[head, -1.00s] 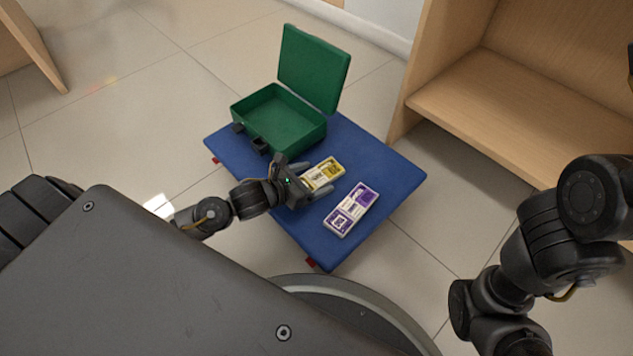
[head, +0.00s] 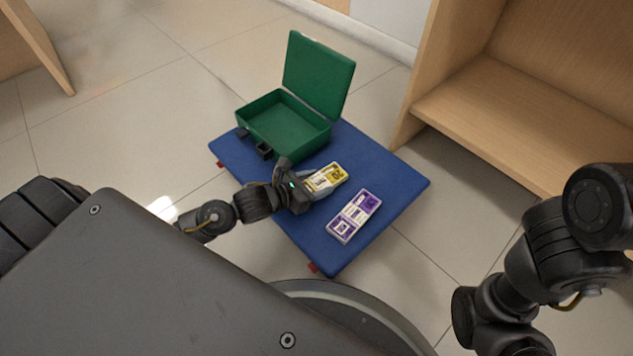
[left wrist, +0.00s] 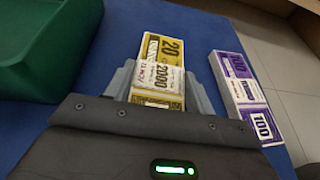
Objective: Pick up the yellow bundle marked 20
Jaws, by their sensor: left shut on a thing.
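The yellow bundle marked 20 (head: 328,177) lies on the blue platform (head: 395,182), its near end between the fingers of my left gripper (head: 313,184). In the left wrist view the bundle (left wrist: 160,72) shows its 20 and a white band reading 2000. The grey fingers (left wrist: 158,90) press on both its sides, so the gripper is shut on it. I cannot tell whether the bundle is lifted off the platform. My right arm (head: 545,240) is at the right of the head view; its gripper is out of the picture.
A purple bundle marked 100 (head: 354,215) lies right of the yellow one, apart from it. An open green case (head: 284,125) stands on the platform behind my left gripper. A wooden shelf unit (head: 500,110) stands beyond at the right. The platform's right corner is bare.

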